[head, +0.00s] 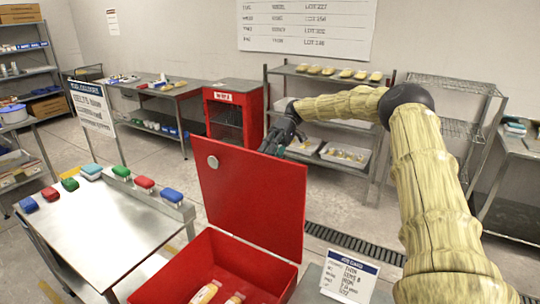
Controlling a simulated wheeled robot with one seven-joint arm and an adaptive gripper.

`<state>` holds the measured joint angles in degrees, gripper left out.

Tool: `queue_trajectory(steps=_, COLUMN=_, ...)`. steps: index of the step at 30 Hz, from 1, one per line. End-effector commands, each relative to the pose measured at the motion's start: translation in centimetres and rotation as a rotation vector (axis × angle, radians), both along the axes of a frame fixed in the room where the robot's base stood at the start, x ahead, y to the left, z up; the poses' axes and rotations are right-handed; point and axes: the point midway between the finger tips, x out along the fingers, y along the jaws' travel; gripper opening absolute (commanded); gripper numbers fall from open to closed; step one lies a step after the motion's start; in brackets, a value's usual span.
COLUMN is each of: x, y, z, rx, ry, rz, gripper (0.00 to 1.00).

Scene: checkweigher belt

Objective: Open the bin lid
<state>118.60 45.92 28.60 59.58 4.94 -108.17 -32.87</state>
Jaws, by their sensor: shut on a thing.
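The red bin (180,282) stands at the bottom middle with its inside showing. Its red lid (250,203) stands steeply raised at the bin's far side, with a round silver disc (212,161) near its upper left corner. My gripper (275,148) is at the lid's upper edge, right of the disc, and is shut on the lid. Its fingertips are partly hidden by the lid. Packs with orange and white colouring (206,292) lie inside the bin.
A steel table (110,225) with coloured blocks along its edge stands at the left. A job card (348,276) stands right of the bin. Behind are a red cabinet (233,100) and a shelf rack (285,70). My arm crosses the right side.

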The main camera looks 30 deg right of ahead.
Motion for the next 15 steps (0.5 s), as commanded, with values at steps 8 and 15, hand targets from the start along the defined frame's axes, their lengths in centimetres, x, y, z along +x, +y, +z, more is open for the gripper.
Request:
queue_trajectory(steps=8, x=0.0, y=0.0, z=2.5, rx=-0.003, ry=-0.002, rz=-0.001, gripper=0.33)
queue_trajectory(steps=15, x=0.0, y=-0.1, z=6.8, rx=0.0, ry=-0.003, rz=-0.001, gripper=0.33)
